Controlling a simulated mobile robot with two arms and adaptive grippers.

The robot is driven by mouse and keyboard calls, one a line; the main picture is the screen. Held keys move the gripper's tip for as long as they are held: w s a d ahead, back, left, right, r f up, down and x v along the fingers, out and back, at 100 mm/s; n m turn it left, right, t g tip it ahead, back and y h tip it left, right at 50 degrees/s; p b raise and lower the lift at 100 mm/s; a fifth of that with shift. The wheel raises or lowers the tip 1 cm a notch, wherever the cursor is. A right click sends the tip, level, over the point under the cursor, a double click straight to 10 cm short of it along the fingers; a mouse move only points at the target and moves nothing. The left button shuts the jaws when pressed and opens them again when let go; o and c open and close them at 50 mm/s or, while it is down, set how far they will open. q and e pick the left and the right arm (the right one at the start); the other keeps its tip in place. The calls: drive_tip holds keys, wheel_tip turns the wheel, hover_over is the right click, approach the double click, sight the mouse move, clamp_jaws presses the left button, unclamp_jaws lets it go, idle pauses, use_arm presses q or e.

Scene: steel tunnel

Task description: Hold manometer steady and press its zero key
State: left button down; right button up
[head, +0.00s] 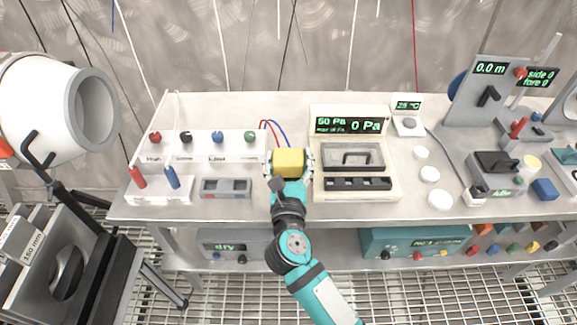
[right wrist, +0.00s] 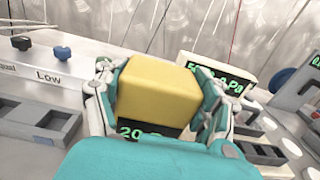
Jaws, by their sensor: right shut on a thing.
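A yellow block (head: 289,162), which looks like the manometer, is between the fingers of my right gripper (head: 290,164), over the bench's front part. In the right wrist view the yellow body (right wrist: 158,88) fills the space between the fingers of the right gripper (right wrist: 157,95), which is shut on it. A dark display (right wrist: 145,131) with green digits starting "20" shows just below the yellow body, partly covered by my gripper. Red and blue tubes (head: 274,130) rise behind the block. I cannot make out a zero key. My left gripper is not in view.
A cream instrument (head: 312,185) reading "50 Pa" and "0 Pa" stands close on the right. On the left are a panel with coloured knobs (head: 205,146) and a grey tray (head: 226,188). White discs (head: 430,174) lie further right on the steel bench (head: 250,211).

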drive_tip(key=shift+w, duration=0.55)
drive_tip(key=shift+f+b, duration=0.55)
drive_tip(key=shift+f, duration=0.1)
idle(2.2)
